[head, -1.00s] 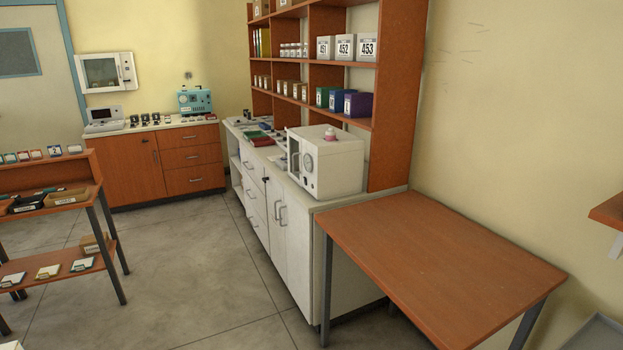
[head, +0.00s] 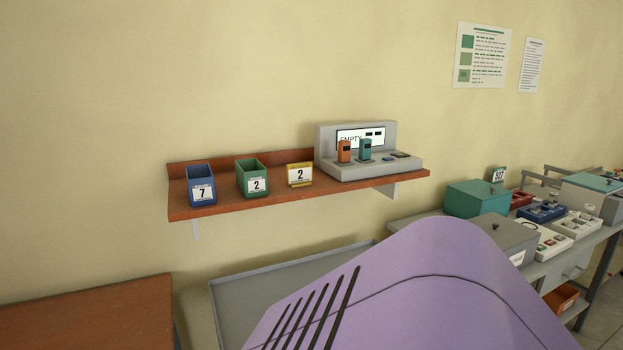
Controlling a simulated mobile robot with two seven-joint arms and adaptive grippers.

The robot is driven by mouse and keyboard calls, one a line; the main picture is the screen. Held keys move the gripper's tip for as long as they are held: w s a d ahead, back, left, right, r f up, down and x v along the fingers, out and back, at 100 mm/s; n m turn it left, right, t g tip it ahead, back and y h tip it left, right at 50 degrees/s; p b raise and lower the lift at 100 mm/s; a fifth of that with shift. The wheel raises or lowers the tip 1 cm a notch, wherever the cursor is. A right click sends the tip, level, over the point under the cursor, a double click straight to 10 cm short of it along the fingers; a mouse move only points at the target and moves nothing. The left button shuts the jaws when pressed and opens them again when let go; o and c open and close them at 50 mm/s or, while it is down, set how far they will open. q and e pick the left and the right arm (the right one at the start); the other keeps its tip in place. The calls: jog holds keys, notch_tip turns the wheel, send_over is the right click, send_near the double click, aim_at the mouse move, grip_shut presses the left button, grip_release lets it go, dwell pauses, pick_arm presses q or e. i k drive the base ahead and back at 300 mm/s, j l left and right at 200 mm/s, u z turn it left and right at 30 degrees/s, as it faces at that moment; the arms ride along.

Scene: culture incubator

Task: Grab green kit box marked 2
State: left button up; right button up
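A green open-topped box (head: 252,179) with a white label marked 2 stands on a reddish wooden wall shelf (head: 230,205). It stands between a blue box (head: 201,186) marked 7 on its left and a small yellow holder (head: 299,175), also marked 2, on its right. The green box is upright, and its front label faces me. Neither of my grippers is in view.
A grey device (head: 375,168) with an "EMPTY" display fills the shelf's right end. A large purple rounded surface (head: 420,290) fills the lower foreground. A wooden table (head: 90,315) is at lower left. Benches with a teal box (head: 475,199) stand at right.

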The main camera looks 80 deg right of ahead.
aim_at(251, 177)
jog(key=z, duration=1.8)
